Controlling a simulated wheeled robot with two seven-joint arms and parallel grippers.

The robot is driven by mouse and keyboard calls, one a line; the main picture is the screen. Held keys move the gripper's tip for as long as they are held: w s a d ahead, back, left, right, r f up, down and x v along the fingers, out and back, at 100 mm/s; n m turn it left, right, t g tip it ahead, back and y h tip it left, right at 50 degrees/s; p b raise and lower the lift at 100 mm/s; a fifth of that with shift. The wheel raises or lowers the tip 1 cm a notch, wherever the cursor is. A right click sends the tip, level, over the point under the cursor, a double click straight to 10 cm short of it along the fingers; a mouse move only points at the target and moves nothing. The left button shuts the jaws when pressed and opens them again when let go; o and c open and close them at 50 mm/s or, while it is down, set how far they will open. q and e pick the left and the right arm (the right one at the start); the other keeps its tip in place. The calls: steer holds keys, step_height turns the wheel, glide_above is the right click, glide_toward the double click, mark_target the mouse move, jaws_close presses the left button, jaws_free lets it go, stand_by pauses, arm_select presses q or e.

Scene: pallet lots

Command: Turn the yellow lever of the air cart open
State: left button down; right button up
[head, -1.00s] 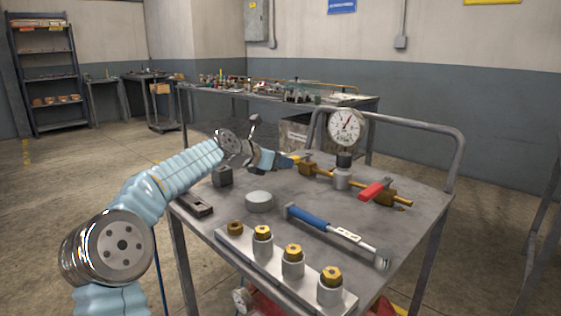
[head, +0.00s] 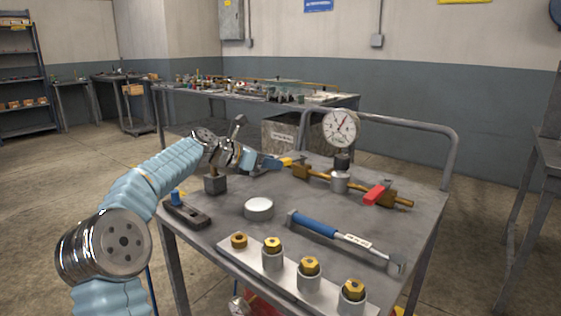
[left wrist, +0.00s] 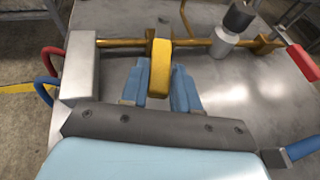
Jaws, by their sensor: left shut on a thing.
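The yellow lever (left wrist: 160,68) sits on a brass valve on the brass pipe (left wrist: 196,42) of the air cart (head: 225,235). In the left wrist view it sticks out from the pipe toward me, across the pipe's line. My left gripper (left wrist: 162,88) has its blue fingers on either side of the lever and is shut on it. In the head view the gripper (head: 275,163) hides much of the lever (head: 286,161). A round gauge (head: 340,127) stands on the pipe. A red lever (head: 376,193) sits at the pipe's right end. My right gripper is not in view.
A rail (head: 440,132) rises behind.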

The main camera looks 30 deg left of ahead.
arm_select(q)
steer(key=c, duration=0.9)
jaws_free()
steer(key=shift+s, duration=0.1)
steer(key=b+v, duration=0.1)
steer(key=v, duration=1.2)
steer(key=shift+s+a+r, duration=0.1)
steer(key=shift+s+a, duration=0.1)
steer(key=shift+s, duration=0.1)
steer(key=shift+c, duration=0.4)
